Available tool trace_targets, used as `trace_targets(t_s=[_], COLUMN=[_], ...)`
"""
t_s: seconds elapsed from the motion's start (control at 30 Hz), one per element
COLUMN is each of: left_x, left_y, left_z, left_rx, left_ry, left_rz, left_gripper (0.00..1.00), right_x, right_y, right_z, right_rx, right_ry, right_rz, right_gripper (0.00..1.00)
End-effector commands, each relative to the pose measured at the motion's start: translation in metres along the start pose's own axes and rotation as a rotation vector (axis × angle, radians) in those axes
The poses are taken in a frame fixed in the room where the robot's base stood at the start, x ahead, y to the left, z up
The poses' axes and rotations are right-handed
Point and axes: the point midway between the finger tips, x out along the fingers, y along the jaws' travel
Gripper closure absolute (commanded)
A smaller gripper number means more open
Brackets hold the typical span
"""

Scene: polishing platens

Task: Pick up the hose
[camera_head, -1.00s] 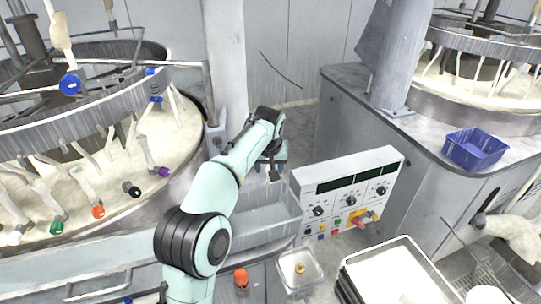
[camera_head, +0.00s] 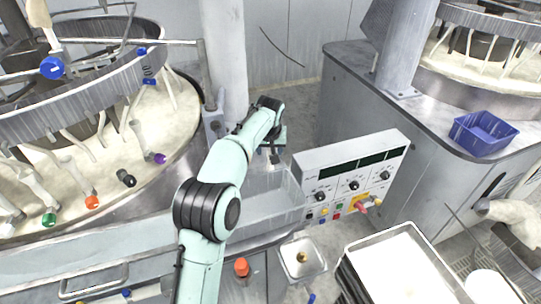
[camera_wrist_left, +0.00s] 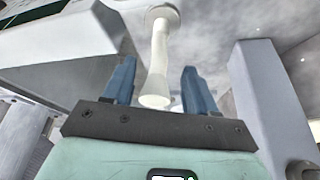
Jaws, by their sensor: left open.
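My left arm reaches from the bottom of the head view toward the back. In the left wrist view my left gripper (camera_wrist_left: 155,85) is open, with two blue fingers apart. A white tube with a flared end (camera_wrist_left: 158,60), which looks like the hose, stands between the fingers. Its near end shows just above the dark gripper base, and gaps are visible on both sides. In the head view I cannot make out this tube clearly. My right gripper is not in view.
A round polishing machine (camera_head: 120,170) with white tubes and coloured caps fills the left. The control panel (camera_head: 350,175) stands just right of my left gripper. A grey column (camera_head: 224,60) rises behind. A blue bin (camera_head: 482,134) and a white-filled tray (camera_head: 400,275) are at right.

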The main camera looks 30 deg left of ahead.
Motion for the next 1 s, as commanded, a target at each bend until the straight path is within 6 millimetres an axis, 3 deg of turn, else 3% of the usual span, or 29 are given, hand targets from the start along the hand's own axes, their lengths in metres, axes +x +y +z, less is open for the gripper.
trace_targets(t_s=[0.3, 0.57, 0.6, 0.77, 1.0], left_x=[0.044, 0.048, 0.048, 0.048, 0.048], left_y=[0.002, 0.003, 0.003, 0.003, 0.003], left_z=[0.002, 0.002, 0.002, 0.002, 0.002], left_rx=[0.001, 0.001, 0.001, 0.001, 0.001], left_ry=[-0.003, 0.0, -0.001, -0.001, 0.0], left_rz=[-0.002, 0.0, 0.0, 0.0, 0.0], left_gripper=[0.43, 0.43, 0.46, 0.98, 1.0], right_x=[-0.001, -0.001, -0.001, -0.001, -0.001], right_y=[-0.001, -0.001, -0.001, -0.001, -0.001], right_z=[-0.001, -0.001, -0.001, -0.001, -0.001], right_rx=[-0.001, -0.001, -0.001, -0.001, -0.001], right_ry=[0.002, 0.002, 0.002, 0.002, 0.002], right_rz=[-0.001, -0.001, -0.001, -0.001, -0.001], right_gripper=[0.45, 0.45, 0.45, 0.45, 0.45])
